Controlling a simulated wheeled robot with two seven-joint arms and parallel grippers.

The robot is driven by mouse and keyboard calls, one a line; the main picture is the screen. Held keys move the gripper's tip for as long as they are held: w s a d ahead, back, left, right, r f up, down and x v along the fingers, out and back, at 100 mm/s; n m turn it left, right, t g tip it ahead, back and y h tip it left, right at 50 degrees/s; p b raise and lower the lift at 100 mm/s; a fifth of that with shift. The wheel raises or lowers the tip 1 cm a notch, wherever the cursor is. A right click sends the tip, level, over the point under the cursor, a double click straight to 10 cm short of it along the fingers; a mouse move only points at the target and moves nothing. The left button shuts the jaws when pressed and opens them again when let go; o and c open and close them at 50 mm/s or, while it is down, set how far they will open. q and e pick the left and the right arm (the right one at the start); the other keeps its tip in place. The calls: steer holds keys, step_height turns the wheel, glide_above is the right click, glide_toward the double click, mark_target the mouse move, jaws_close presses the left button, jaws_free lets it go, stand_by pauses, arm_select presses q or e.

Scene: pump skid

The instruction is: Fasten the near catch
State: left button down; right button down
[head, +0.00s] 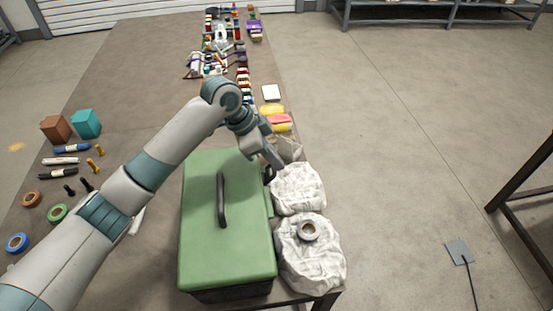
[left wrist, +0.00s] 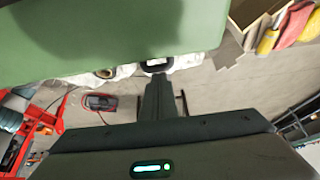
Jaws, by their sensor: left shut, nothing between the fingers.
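A green toolbox (head: 225,250) with a dark handle (head: 221,200) on its closed-looking lid stands on the table's right part; its lower body is dark. A small dark catch (head: 269,174) shows at the box's right edge, by my left gripper (head: 279,164). In the left wrist view a dark looped part, likely this catch (left wrist: 156,66), is just beyond the shut fingers (left wrist: 158,80). Contact cannot be told. Any other catch is hidden. My right gripper is out of view.
Yellow and red cloths (head: 277,118) lie behind. Tapes and markers (head: 70,148) are at left. The table's middle (head: 130,80) is clear.

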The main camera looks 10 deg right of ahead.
mark_target(263, 177)
arm_select(q)
steer(key=shift+a+r, duration=0.1)
steer(key=shift+a, duration=0.25)
steer(key=a+h+b, duration=0.1)
steer(key=a+h, duration=0.1)
steer(key=h, duration=0.1)
steer(key=shift+a+r+h+b, duration=0.1)
steer(key=shift+a+h+b, duration=0.1)
steer(key=shift+h+b, duration=0.15)
steer(key=shift+s+a+h, duration=0.1)
steer(key=shift+a+h, duration=0.05)
steer(key=shift+h, duration=0.1)
stand_by(0.8)
steer(key=shift+r, duration=0.1)
steer(key=shift+r+p, duration=0.55)
steer(key=shift+r, duration=0.35)
steer(key=shift+r, duration=0.1)
